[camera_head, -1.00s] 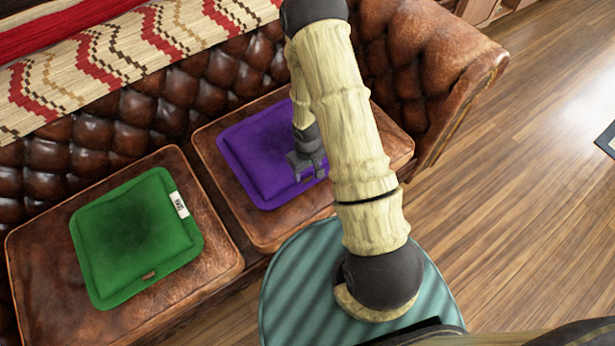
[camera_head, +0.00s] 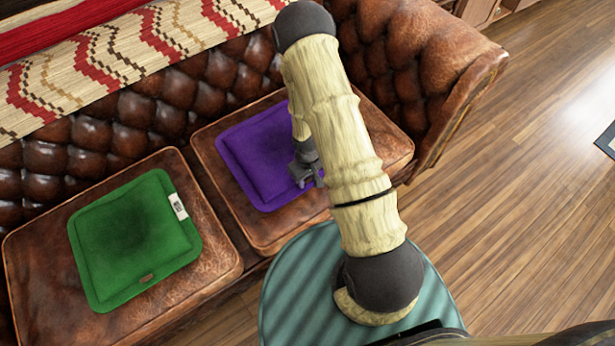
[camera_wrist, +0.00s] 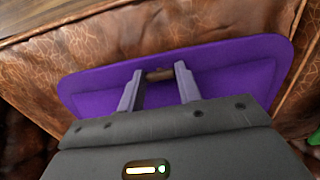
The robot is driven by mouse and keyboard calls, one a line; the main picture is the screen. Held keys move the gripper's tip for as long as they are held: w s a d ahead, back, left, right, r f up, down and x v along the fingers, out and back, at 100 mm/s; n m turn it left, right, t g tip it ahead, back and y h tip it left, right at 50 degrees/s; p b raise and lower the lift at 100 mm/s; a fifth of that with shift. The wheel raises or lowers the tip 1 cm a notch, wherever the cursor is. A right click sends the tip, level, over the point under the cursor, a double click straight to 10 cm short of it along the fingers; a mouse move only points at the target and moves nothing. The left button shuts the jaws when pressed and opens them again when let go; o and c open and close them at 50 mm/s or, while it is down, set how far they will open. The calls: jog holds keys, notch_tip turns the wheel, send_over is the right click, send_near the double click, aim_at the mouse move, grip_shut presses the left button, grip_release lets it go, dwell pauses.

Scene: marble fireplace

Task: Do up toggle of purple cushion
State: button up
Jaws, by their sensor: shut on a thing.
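The purple cushion (camera_head: 255,150) lies flat on the right seat of the leather sofa. It also fills the middle of the wrist view (camera_wrist: 215,80). A small brown toggle (camera_wrist: 160,75) sits at the cushion's edge in the wrist view. My gripper (camera_wrist: 159,72) has a finger on each side of the toggle and is shut on it. In the head view my gripper (camera_head: 308,180) is at the cushion's front right edge, and the toggle is hidden there. I cannot tell whether the toggle is through its loop.
A green cushion (camera_head: 130,230) with a white label (camera_head: 179,206) lies on the left seat. The sofa's tufted back (camera_head: 150,100) and right armrest (camera_head: 450,85) border the seats. A patterned throw (camera_head: 130,45) covers the backrest. Wooden floor (camera_head: 520,200) is open at right.

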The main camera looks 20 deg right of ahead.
aim_at(307, 180)
jog(key=shift+n+p, duration=0.4)
jog(key=shift+n, duration=1)
jog(key=shift+w, duration=0.1)
jog(key=o, duration=1)
jog(key=shift+r, duration=0.15)
notch_tip(307, 180, up, 17)
jog(key=p, duration=0.3)
jog(key=shift+p, duration=0.35)
